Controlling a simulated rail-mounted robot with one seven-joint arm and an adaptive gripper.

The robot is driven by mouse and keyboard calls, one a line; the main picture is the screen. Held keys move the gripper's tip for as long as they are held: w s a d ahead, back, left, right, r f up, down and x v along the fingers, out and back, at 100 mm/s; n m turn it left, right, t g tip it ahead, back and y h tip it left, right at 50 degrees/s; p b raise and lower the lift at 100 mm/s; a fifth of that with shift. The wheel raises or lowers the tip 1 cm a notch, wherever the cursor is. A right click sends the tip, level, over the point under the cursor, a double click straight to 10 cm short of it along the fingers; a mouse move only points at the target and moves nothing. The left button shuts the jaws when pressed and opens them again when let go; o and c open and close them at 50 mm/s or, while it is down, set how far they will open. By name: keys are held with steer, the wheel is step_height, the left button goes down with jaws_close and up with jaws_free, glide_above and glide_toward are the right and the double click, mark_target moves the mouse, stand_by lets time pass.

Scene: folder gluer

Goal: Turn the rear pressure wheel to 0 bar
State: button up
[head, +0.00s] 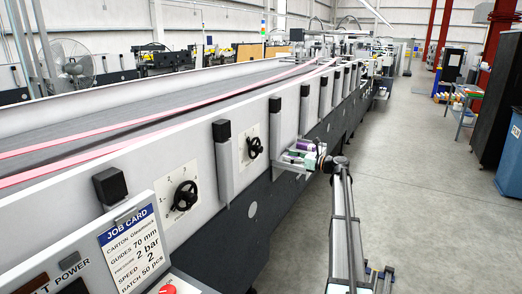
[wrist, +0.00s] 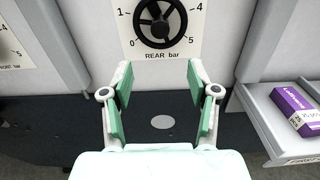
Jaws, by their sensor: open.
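The rear pressure wheel (wrist: 160,20) is a black spoked handwheel on a white dial plate marked "REAR bar" (wrist: 161,56). In the wrist view it is at the top centre, its upper edge cut off. The numbers 0, 1, 4 and 5 show; where the wheel points I cannot tell. In the head view the wheel (head: 254,146) sits on the machine's side panel. My gripper (wrist: 160,75) is open and empty, its green-padded fingers below the wheel and apart from it. In the head view the gripper is hard to make out at the arm's far end.
The front pressure wheel (head: 183,195) sits nearer on the same panel. A job card (head: 129,243) reads pressure 2 bar. A tray (wrist: 270,125) with a purple box (wrist: 301,110) juts out right of the gripper. The floor (head: 425,175) to the right is clear.

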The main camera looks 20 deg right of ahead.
mark_target(262, 150)
steer(key=p+x, duration=0.4)
steer(key=x, duration=1)
steer(key=shift+w+a, duration=0.2)
steer(key=shift+w, duration=0.1)
jaws_close()
